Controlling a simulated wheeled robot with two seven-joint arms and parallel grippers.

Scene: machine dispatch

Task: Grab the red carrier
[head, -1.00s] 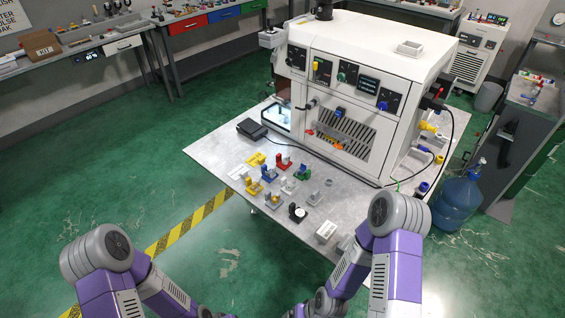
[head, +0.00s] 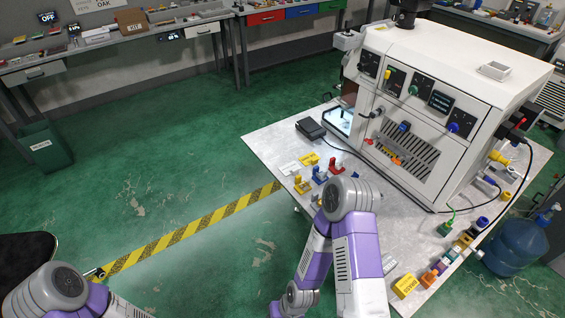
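The red carrier (head: 336,165) stands on the light grey table (head: 270,140), in a group of small coloured carriers in front of the white machine. A blue carrier (head: 319,176) is just left of and nearer than it, and yellow carriers (head: 301,185) stand to the left. My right arm's purple and grey links are just in front of the red carrier in the picture and hide the carriers nearer the table's front. My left arm shows at the bottom left, far from the table. Neither gripper's fingers can be seen.
The white machine (head: 445,125) fills the table's back right. A black box (head: 311,128) with a cable lies left of it. A yellow BRASS block (head: 405,286) is at the right front. A blue water bottle (head: 515,247) stands beside the table.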

